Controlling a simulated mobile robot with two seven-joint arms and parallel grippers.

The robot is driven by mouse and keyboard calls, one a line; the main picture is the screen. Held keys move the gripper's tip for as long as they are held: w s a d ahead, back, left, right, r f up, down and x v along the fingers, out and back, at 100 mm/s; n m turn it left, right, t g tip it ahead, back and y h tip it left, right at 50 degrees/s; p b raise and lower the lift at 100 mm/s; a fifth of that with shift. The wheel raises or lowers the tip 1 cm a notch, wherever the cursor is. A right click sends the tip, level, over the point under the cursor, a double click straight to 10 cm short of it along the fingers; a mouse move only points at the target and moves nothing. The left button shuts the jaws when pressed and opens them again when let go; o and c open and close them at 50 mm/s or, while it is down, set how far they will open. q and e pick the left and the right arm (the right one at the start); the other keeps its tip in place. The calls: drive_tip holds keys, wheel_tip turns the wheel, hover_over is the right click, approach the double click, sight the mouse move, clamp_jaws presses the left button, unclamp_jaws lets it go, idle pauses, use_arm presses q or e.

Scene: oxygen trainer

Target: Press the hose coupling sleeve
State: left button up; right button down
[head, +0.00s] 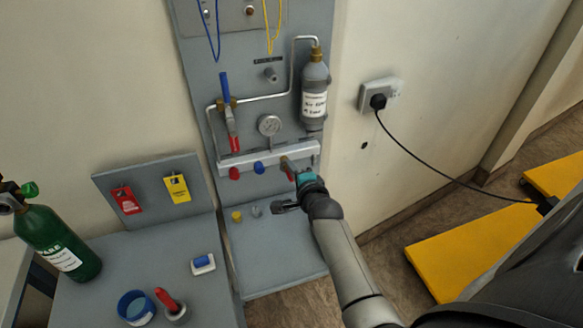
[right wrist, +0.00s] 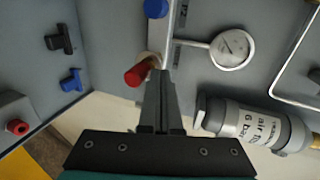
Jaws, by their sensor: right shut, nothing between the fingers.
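A pale manifold bar (head: 300,153) runs across the grey wall panel. Along it are a red fitting (head: 234,173), a blue fitting (head: 259,168) and a third, red-ended fitting at the right, partly hidden by my right gripper (head: 291,174). The right wrist view shows a red cylindrical fitting (right wrist: 138,74) just left of my closed, empty fingertips (right wrist: 160,76), and a blue fitting (right wrist: 156,8) farther up. Whether the fingers touch the red fitting I cannot tell. Which fitting carries the hose coupling sleeve is unclear. My left gripper is out of view.
A pressure gauge (head: 269,125) and a grey labelled bottle (head: 315,92) sit above the bar. A shelf (head: 275,260) below holds small caps. A green cylinder (head: 62,240), a blue cup (head: 135,308) and tags stand left. A plugged-in cable (head: 450,178) hangs at right.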

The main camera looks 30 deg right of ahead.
drive_tip(key=shift+w+d, duration=0.15)
drive_tip(key=shift+w, duration=0.3)
drive_tip(key=shift+w, duration=0.1)
drive_tip(key=shift+w+d, duration=0.15)
drive_tip(key=shift+w, duration=0.5)
drive_tip(key=shift+w+r, duration=0.1)
drive_tip(key=shift+r, duration=0.1)
